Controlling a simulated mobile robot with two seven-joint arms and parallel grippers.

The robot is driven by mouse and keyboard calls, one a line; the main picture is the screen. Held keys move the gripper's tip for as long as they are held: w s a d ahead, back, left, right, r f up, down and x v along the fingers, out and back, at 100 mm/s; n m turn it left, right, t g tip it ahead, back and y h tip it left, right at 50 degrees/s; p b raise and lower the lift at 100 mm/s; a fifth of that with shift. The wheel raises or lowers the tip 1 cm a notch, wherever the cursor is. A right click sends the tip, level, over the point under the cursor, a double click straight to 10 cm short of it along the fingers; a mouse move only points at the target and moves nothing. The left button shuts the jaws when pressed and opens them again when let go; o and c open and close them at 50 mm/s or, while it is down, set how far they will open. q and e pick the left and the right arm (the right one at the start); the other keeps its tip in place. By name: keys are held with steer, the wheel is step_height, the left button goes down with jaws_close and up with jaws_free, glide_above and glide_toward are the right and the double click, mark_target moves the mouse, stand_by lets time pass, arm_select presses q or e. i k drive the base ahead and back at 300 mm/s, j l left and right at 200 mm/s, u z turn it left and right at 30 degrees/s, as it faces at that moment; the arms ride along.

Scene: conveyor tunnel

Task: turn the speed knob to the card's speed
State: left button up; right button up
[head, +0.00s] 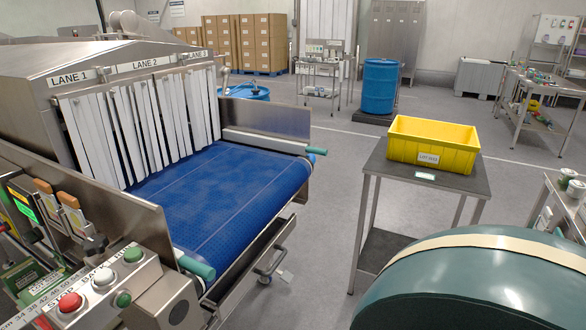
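Neither of my grippers is in view.
A blue conveyor belt (215,190) leaves a steel tunnel through white strip curtains (140,125) under lane labels 1 to 3. Two orange-handled levers (70,204) stand near the box. A yellow crate (432,146) sits on a side table (455,183). Grey floor separates belt and table.

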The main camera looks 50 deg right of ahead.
mark_target(35, 236)
steer(key=z, duration=1.55)
steer(key=i+l+z, duration=0.2)
steer(key=i+z, duration=0.6)
steer(key=z, duration=0.15)
steer(key=i, duration=0.2)
steer(key=u, duration=2.95)
steer(key=i+j+z, duration=0.1)
steer(key=j, duration=0.2)
steer(key=i+j+z, duration=0.1)
steer(key=j, duration=0.2)
steer(key=i+j+z, duration=0.1)
steer(key=j, duration=0.2)
